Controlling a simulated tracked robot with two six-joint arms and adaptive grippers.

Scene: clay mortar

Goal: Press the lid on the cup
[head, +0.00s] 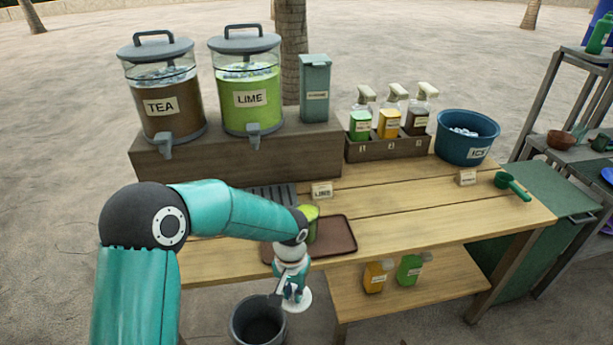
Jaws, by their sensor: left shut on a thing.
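My left gripper (287,287) is shut on a white round lid (299,302) and points down. In the picture, the lid overlaps the area in front of the table's front edge, beside the grey bin. A cup (313,221) with green contents stands upright on a brown tray (341,239), partly hidden behind my left wrist. The lid is apart from the cup. My right gripper is not in view.
Tea (172,105) and lime (249,97) dispensers stand on a riser at the back. A bottle rack (385,147), an ice bucket (467,137) and a green scoop (512,185) are to the right. A grey bin (243,318) stands below. The table's middle right is clear.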

